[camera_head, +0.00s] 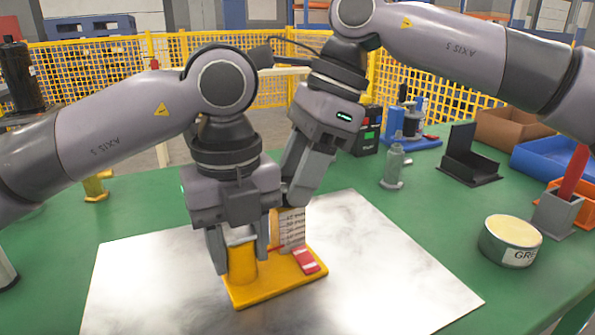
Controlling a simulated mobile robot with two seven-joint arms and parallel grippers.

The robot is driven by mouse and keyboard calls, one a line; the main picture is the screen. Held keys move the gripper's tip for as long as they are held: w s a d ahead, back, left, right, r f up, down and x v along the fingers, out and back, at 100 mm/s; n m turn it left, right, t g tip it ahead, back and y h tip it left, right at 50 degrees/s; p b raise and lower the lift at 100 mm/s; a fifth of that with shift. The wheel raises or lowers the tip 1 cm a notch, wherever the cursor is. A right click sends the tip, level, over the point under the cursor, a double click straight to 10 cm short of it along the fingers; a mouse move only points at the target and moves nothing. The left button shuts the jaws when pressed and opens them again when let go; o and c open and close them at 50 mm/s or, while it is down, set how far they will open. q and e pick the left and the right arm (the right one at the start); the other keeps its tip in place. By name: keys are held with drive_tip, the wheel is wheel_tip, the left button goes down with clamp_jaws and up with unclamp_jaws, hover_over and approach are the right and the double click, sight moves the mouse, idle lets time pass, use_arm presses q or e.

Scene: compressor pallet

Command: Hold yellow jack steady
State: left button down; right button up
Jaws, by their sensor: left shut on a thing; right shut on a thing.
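The yellow jack (262,289) stands on a bright metal sheet in the middle of the table. It has a flat yellow base and an upright yellow cylinder (242,266). My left gripper (240,257) points down, with its two fingers shut around this cylinder. A pale upright piece with printed lines (290,228) stands at the base's back right. My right gripper (289,205) comes down from behind at a tilt and is shut at this piece's top; the exact contact is partly hidden. A red and white block (309,260) lies on the base's right end.
The metal sheet (385,275) is clear around the jack. On the green table to the right are a round labelled tin (510,242), a grey-green bottle-shaped part (394,167), a black holder (470,168) and a blue tray (555,160). A yellow fence stands behind.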

drive_tip(key=shift+s+m+t, duration=0.2)
drive_tip(key=shift+m+t, duration=0.25)
drive_tip(key=shift+m, duration=0.7)
drive_tip(key=shift+s+m+t, duration=0.15)
drive_tip(key=shift+m+t, duration=0.3)
drive_tip(key=shift+m, duration=0.7)
drive_tip(key=o, duration=1.1)
drive_tip(key=shift+c, duration=0.2)
drive_tip(key=n, duration=0.1)
drive_tip(key=n+g, duration=0.1)
drive_tip(key=n, duration=0.2)
drive_tip(key=shift+w+n+g, duration=0.3)
drive_tip(key=shift+g, duration=0.1)
drive_tip(key=s+v, duration=0.1)
drive_tip(key=v, duration=1.1)
drive_tip(key=shift+w, duration=0.4)
